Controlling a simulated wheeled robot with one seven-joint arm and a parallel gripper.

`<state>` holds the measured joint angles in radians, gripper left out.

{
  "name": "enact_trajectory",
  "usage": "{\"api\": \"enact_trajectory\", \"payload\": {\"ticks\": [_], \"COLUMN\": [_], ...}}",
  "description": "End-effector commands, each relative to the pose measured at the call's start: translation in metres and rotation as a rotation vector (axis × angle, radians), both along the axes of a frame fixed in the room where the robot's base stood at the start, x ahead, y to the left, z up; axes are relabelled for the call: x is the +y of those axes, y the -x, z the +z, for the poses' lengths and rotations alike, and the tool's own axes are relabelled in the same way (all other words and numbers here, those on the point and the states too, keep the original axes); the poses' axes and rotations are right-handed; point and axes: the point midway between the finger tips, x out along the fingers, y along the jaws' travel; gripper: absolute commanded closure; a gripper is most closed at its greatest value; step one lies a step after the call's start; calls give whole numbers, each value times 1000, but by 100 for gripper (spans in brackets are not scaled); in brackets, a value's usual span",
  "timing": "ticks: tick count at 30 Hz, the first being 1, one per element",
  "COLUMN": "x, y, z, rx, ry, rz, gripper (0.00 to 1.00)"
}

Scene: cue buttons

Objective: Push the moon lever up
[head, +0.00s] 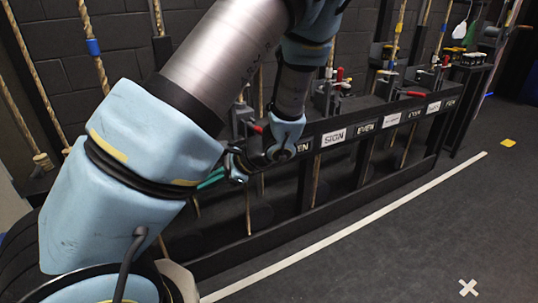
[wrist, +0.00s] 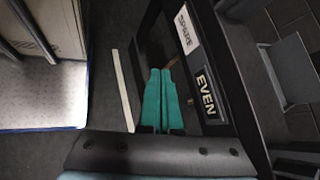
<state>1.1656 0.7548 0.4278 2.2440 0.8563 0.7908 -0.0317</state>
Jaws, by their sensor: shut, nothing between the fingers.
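My gripper (head: 212,178) is in front of the left part of a long black rack, partly hidden by my arm. In the wrist view its two green fingers (wrist: 161,98) lie together with nothing between them. Several levers with red handles stand along the rack; one red handle (head: 416,94) is at the right and another red handle (head: 252,128) shows beside my arm. No moon mark is legible, so I cannot tell which is the moon lever. My gripper touches no lever that I can see.
Ropes (head: 95,48) hang before the dark brick wall.

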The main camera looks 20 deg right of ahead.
Motion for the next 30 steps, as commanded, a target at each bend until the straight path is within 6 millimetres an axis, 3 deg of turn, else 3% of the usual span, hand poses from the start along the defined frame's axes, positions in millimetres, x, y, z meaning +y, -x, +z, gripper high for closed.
{"api": "enact_trajectory", "payload": {"ticks": [1, 5, 9, 15, 18, 24, 30], "x": [-13, -48, -99, -175, -204, -231, -233], "y": [-5, -20, -30, -27, -21, -14, -13], "z": [-13, -24, -32, -35, -35, -33, -32], "rx": [-13, -62, -140, -269, -323, -375, -377], "ry": [-62, -217, -379, -570, -632, -689, -691], "rz": [-82, -284, -506, -775, -865, -947, -951], "gripper": [100, 100, 100, 100, 100, 100, 100]}}
